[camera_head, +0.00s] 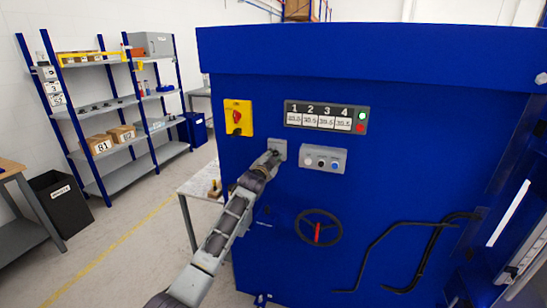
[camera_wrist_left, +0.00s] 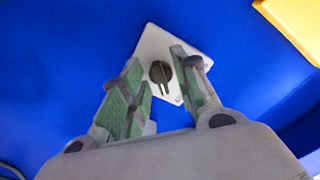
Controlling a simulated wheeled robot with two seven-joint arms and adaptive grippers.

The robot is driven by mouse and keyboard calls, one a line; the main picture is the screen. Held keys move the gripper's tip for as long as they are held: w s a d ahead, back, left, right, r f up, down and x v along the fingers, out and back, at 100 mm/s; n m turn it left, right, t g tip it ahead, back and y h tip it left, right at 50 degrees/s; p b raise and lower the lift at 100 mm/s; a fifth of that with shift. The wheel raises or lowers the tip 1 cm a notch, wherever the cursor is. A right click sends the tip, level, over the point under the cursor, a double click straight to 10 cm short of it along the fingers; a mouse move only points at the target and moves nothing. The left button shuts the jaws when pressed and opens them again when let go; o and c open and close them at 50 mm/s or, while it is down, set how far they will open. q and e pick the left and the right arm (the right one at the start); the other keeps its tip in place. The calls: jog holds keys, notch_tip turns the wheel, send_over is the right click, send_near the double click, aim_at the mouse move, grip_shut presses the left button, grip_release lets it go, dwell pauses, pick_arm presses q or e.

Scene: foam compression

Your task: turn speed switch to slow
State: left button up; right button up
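The speed switch is a small black knob on a light grey square plate (camera_head: 279,147) on the front of the blue machine (camera_head: 380,190). In the left wrist view the black knob (camera_wrist_left: 161,72) shows between my fingertips, with a pale mark pointing toward the bottom of the picture. My left gripper (camera_head: 273,158) is at the switch and hides part of it in the head view. In the wrist view the left gripper's green-padded fingers (camera_wrist_left: 156,62) stand apart on either side of the knob, with gaps visible. Whether they touch it cannot be told. My right gripper is not in view.
A yellow plate with a red switch (camera_head: 238,118) is up and left of the knob. A numbered display panel (camera_head: 326,117) and a grey button box (camera_head: 324,158) are to its right. A black handwheel (camera_head: 318,227) is below. Shelves (camera_head: 110,105) stand at the left.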

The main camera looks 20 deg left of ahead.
pick_arm(q)
jog(key=shift+c, duration=0.4)
grip_shut()
jog(key=shift+n, duration=0.4)
jog(key=n, duration=0.6)
jog(key=shift+p, duration=0.4)
jog(key=n, duration=0.5)
jog(key=shift+d+n, duration=0.1)
jog(key=shift+n, duration=0.2)
jog(key=n, duration=0.5)
jog(key=shift+n, duration=0.3)
